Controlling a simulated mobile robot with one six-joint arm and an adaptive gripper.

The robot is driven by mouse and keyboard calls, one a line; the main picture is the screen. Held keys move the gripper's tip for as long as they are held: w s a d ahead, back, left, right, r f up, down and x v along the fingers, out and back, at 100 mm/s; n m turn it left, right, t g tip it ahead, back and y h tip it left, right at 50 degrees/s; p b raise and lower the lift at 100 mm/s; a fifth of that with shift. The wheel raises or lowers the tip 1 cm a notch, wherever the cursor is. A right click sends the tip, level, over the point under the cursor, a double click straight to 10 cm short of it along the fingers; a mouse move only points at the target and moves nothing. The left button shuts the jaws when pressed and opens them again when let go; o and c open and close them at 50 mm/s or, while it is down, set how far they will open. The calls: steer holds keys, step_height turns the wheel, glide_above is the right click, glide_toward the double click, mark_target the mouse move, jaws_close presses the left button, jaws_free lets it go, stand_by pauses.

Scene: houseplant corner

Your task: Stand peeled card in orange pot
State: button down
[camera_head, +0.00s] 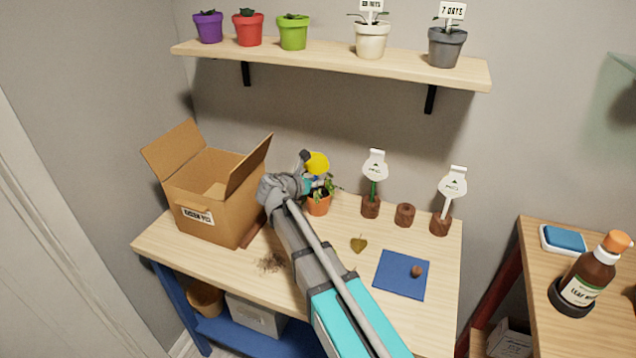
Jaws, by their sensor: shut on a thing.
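The orange pot (318,206) stands at the back of the wooden table with a green leafy plant in it. My gripper (312,180) is right above the pot, at its left side, and hides part of the plant. It is shut on a rounded yellow card (318,162), which shows above the fingers. The card's lower end is hidden by the gripper and leaves, so I cannot tell whether it touches the soil. Two white cards stand upright in brown wooden holders to the right, the nearer-to-pot one (375,166) and the far right one (453,185).
An open cardboard box (215,192) stands left of my arm. A brown holder without a card (404,214) sits between the carded ones. A leaf (358,243), scattered soil (271,262) and a blue mat (398,281) with a brown lump lie in front. A shelf (330,62) holds several pots.

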steer(key=shift+f+b, duration=0.65)
steer(key=shift+f, duration=0.05)
steer(key=c, duration=0.7)
jaws_free()
steer(key=shift+r, duration=0.1)
steer(key=shift+p+v, duration=1.95)
steer(key=shift+v, duration=2.9)
